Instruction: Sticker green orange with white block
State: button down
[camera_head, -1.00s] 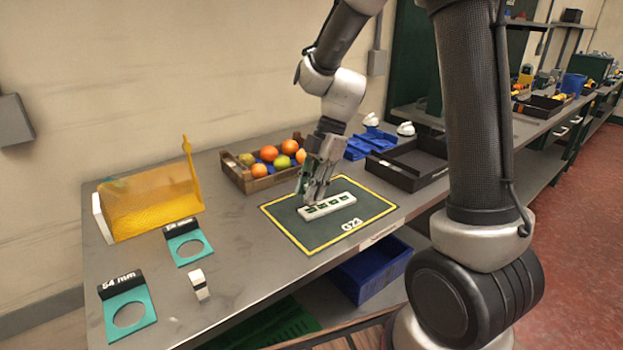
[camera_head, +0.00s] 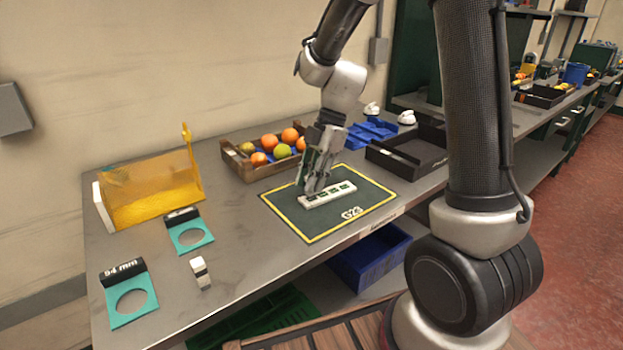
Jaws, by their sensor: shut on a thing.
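A long white block (camera_head: 345,190) with a row of dark green squares lies on the dark green mat (camera_head: 300,225). My gripper (camera_head: 315,192) points down at the left part of this block, with its fingers closed at it. The fingers hide part of the block, and the exact grip is too small to see. A green orange (camera_head: 282,151) lies among orange-coloured fruit in the wooden crate (camera_head: 262,172), behind and left of my gripper. A smaller yellow-green fruit (camera_head: 247,148) is at the crate's left end.
A black tray (camera_head: 405,160) and blue holders (camera_head: 370,134) are at right.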

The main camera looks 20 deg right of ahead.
jog(key=shift+f, duration=0.55)
dwell(1.0)
jog(key=shift+r, duration=3.55)
